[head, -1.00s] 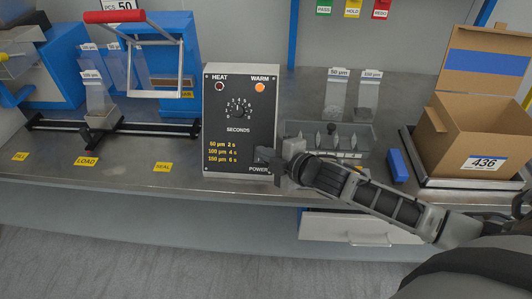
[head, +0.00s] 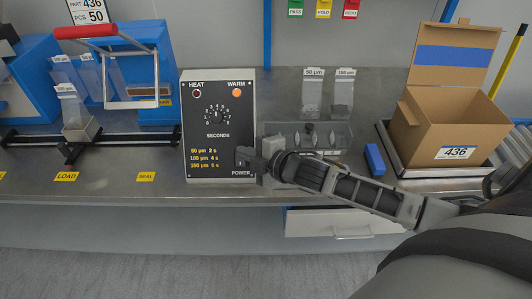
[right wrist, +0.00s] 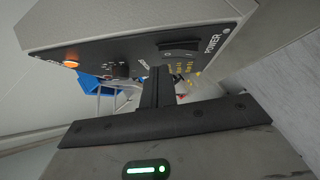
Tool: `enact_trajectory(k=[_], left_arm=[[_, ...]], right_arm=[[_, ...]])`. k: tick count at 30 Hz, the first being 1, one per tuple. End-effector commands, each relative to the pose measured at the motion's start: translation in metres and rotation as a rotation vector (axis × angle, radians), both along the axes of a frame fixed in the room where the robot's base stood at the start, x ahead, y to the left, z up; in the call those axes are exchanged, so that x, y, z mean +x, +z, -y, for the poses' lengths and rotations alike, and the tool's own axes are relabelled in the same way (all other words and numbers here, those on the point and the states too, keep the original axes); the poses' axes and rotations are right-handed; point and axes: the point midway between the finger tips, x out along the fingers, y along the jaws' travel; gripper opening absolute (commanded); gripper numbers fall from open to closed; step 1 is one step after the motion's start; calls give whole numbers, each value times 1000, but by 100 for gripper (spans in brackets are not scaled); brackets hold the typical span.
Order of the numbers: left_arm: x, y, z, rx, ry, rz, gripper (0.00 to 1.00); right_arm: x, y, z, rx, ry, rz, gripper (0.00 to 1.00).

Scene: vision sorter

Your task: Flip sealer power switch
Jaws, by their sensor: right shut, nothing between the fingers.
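The sealer control box (head: 218,105) stands on the bench with a dial, a dark HEAT lamp and a lit orange WARM lamp. My right gripper (head: 243,156) is shut and empty at the lower right of its black panel, just above the POWER label. It hides the power switch in the head view. In the right wrist view the black rocker switch (right wrist: 178,46) shows beside the POWER label, and the shut fingers (right wrist: 160,76) are close to it. I cannot tell whether they touch it. My left gripper is not in view.
A grey tray (head: 335,152), a blue block (head: 374,160) and an open cardboard box (head: 440,128) stand right of the control box. The blue sealer with its red handle (head: 84,31) is at the left. The bench front edge runs below my right arm.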

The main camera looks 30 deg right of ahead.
Motion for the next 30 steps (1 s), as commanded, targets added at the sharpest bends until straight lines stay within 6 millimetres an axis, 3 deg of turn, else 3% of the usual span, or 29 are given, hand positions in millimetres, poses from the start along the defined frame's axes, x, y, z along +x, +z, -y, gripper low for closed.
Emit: enact_trajectory(k=[1, 5, 7, 15, 21, 30], left_arm=[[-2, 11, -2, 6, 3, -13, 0], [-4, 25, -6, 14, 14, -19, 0], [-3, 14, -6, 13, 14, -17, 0], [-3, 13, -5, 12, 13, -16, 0], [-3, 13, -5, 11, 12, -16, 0], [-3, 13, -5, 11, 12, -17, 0]], right_arm=[[-4, 16, -7, 6, 6, -1, 0], [-14, 37, -23, 6, 15, -2, 0], [-30, 33, -14, -3, 16, -3, 0], [-77, 60, 5, -1, 17, -3, 0], [-91, 70, 12, 1, 15, -1, 0], [-94, 73, 13, 1, 14, 0, 0]])
